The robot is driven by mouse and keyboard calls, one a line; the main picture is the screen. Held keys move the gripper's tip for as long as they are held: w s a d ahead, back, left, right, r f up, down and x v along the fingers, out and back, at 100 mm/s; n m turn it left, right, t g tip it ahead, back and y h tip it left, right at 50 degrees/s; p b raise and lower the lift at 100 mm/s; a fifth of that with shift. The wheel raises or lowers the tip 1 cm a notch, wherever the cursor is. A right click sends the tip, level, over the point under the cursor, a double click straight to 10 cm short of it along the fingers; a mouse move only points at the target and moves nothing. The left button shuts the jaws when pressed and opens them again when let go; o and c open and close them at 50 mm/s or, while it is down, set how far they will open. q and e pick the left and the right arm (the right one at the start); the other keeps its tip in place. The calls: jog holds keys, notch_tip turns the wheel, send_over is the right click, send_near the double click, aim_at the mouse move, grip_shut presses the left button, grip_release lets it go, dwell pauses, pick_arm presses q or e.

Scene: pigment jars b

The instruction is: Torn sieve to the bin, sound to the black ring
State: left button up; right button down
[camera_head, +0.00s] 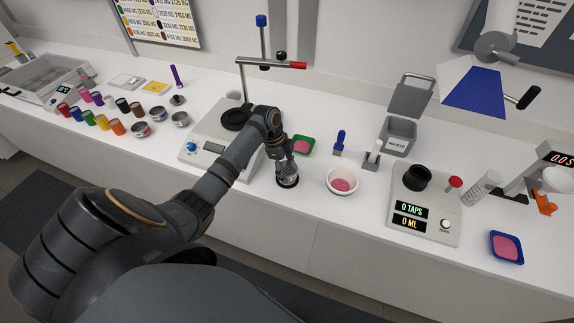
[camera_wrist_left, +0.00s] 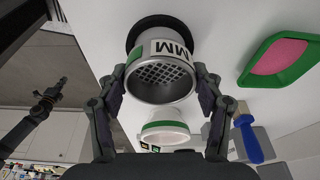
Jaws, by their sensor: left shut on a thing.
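My left gripper (camera_head: 288,168) is shut on a metal sieve (camera_wrist_left: 140,88), with one finger on each side. In the left wrist view its mesh (camera_wrist_left: 165,72) looks regular, with no clear tear, and a white label reads "MM". A black ring (camera_head: 289,183) lies on the bench directly under the sieve; it also shows behind the sieve in the left wrist view (camera_wrist_left: 135,33). I cannot tell whether sieve and ring touch. The grey bin marked WASTE (camera_head: 398,143) stands to the right. My right gripper is not in view.
A white bowl of pink powder (camera_head: 342,187) and a green tray (camera_head: 303,152) are close to the gripper. A blue brush (camera_head: 340,143) stands behind. A tap device (camera_head: 425,215) is at right. Coloured jars (camera_head: 101,122) and metal cups (camera_head: 180,119) stand at left.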

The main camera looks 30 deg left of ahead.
pick_arm(q)
jog(key=shift+f+b, duration=0.55)
jog(key=shift+f, duration=0.4)
jog(key=o, duration=1.3)
jog(key=v, duration=1.2)
